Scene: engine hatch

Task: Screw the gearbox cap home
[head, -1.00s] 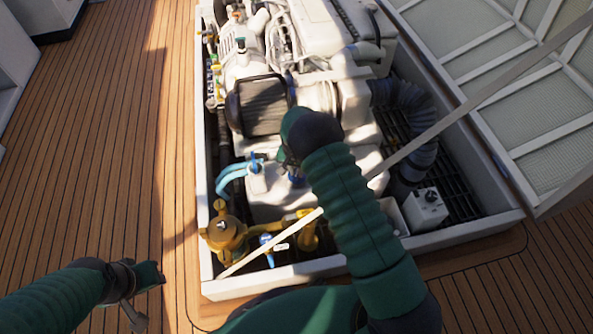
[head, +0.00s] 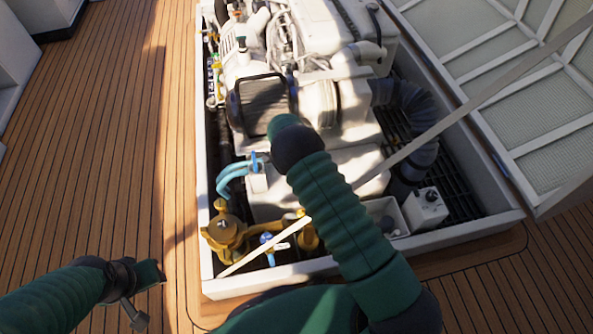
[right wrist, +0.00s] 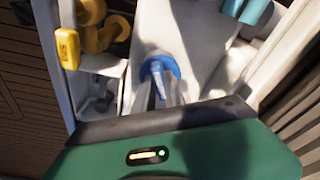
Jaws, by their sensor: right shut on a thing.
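The gearbox cap (right wrist: 158,70) is blue with a raised grip bar, and it sits on the white gearbox housing (right wrist: 190,28) in the right wrist view. My right gripper (right wrist: 162,94) is at the cap, with its pale fingers shut on it. How far the cap is threaded in cannot be seen. In the head view my right forearm hides the cap and the right fingers; the white housing (head: 345,165) shows beside it. My left gripper (head: 148,290) is low at the left, over the deck, away from the engine. Its jaw opening is unclear.
A brass strainer (head: 226,232) and a blue-handled valve (head: 270,243) are at the hatch's near left. Blue hoses (head: 235,175) run beside the housing. A pale strap (head: 420,140) crosses the hatch diagonally. A white box (head: 427,207) stands at right. The left deck (head: 100,150) is clear.

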